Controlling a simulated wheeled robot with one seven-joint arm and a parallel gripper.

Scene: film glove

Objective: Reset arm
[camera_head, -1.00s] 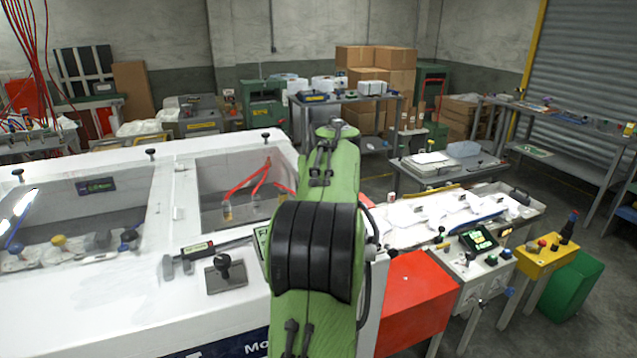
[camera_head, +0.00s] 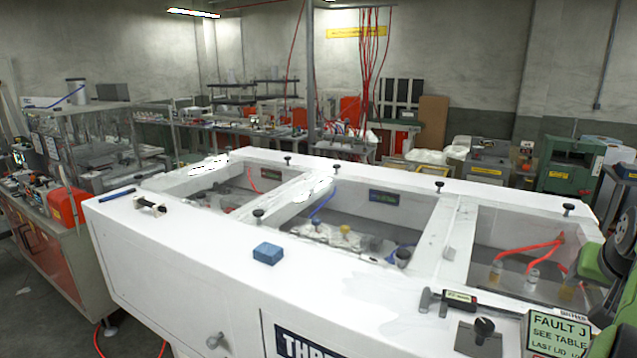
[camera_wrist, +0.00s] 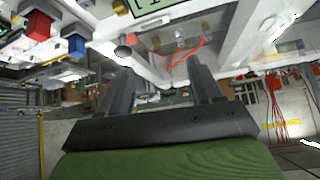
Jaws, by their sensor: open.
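My gripper (camera_wrist: 165,92) shows in the wrist view, with its two dark fingers apart and nothing between them. The wrist picture is upside down: the white machine (camera_wrist: 180,35) hangs at the top and the walls stand below. In the head view my green arm shows only at the right edge, and the gripper itself is out of that picture. The white machine (camera_head: 200,245) fills the middle of the head view, with several recessed bays in its top.
On the machine top lie a blue block (camera_head: 267,253), a black-handled tool (camera_head: 455,299) and a green display sign (camera_head: 558,335). A cluttered bench (camera_head: 75,240) stands at the left. Green machinery (camera_head: 570,165) stands behind at the right. Grey floor shows at the lower left.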

